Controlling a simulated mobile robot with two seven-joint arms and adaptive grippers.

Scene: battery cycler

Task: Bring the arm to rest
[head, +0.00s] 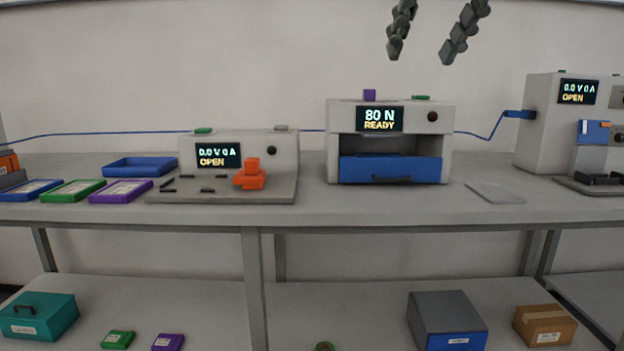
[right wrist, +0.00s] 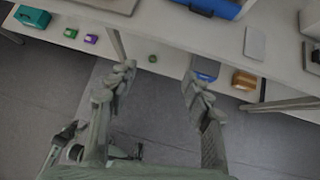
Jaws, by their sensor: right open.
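My right gripper (head: 430,32) hangs at the top of the head view, its two fingers spread wide with nothing between them. In the right wrist view the same gripper (right wrist: 158,85) is open over the floor in front of the bench. It is apart from the bench and touches nothing. My left gripper does not show in the head view.
The bench (head: 390,211) holds a left cycler (head: 285,147), a press reading "80 N READY" (head: 334,150) with a blue drawer (head: 390,169), and a right cycler (head: 540,140). A blue tray (head: 140,160) is at left. Boxes, including a cardboard one (head: 544,326), stand on the lower shelf.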

